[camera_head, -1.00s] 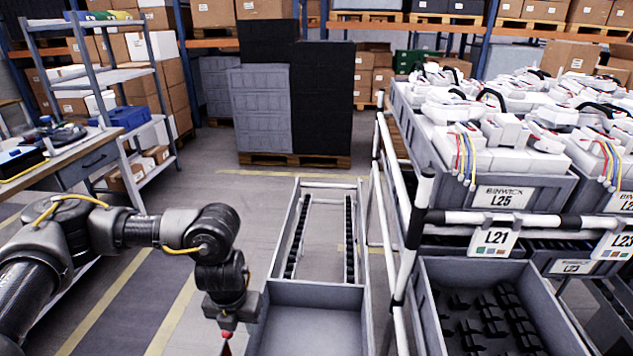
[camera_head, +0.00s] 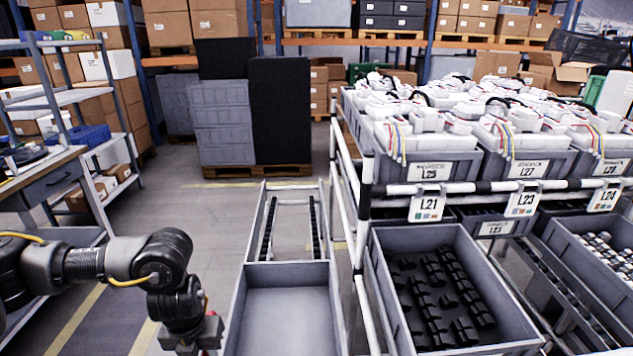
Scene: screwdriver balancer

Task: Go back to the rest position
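My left arm comes in from the left at the lower left of the head view. Its wrist points down toward the bottom edge, beside the left wall of the empty grey bin. My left gripper (camera_head: 200,350) is cut off by the bottom edge, so its fingers and anything in them are hidden. My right gripper is not in view. No screwdriver shows clearly in this frame.
An empty grey bin (camera_head: 285,305) stands at the bottom centre on a roller track. The rack (camera_head: 362,200) to its right holds a bin of black parts (camera_head: 385,330) and upper bins of white devices. A workbench (camera_head: 40,180) stands left. Grey floor is open behind.

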